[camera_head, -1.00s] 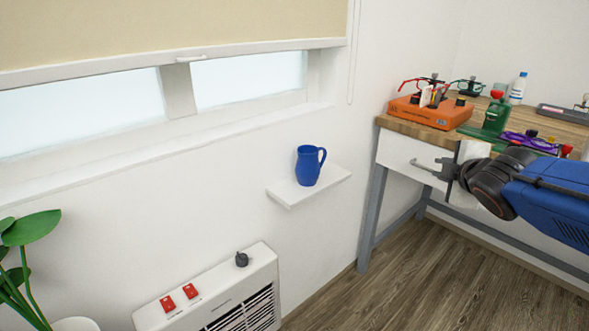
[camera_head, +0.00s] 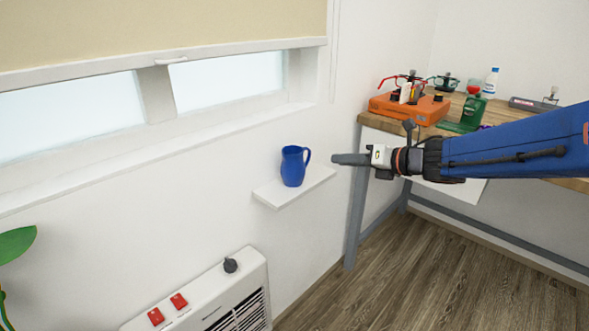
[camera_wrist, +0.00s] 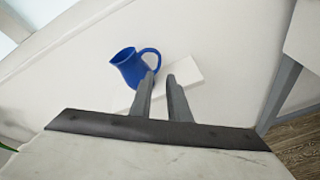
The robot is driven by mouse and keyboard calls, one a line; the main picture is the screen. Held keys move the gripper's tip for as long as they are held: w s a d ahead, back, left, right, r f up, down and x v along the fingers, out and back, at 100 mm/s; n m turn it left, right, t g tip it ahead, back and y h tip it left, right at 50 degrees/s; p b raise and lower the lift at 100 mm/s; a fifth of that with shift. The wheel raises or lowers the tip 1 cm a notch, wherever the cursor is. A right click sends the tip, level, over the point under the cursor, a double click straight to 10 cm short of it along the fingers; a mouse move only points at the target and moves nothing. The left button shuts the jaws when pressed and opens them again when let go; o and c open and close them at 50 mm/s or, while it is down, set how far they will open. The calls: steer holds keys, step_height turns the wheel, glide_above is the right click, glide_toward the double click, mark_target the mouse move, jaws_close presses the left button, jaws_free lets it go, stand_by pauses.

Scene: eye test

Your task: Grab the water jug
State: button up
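The blue water jug (camera_head: 293,167) stands upright on a small white wall shelf (camera_head: 283,194), its handle toward the right. My gripper (camera_head: 336,159) is to the right of the jug in the head view, apart from it, with its fingers pointing left. In the wrist view the jug (camera_wrist: 128,66) is ahead and left of centre, tilted by the camera's roll. My gripper's two fingers (camera_wrist: 161,80) show a gap between them with nothing held. The left fingertip overlaps the lower handle area in that view; I cannot tell the depth.
A wooden-topped table (camera_head: 433,132) at right holds an orange case (camera_head: 408,107), a green container (camera_head: 473,110) and a bottle (camera_head: 490,82). A white heater (camera_head: 212,299) stands below the shelf at left. A window sill (camera_head: 160,150) runs along the wall above. Wall space around the jug is clear.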

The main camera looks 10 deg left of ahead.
mark_target(308, 157)
steer(key=x, duration=1.3)
steer(key=shift+w+a+f, duration=0.15)
steer(key=shift+w+a, duration=0.05)
steer(key=shift+a, duration=0.15)
jaws_close()
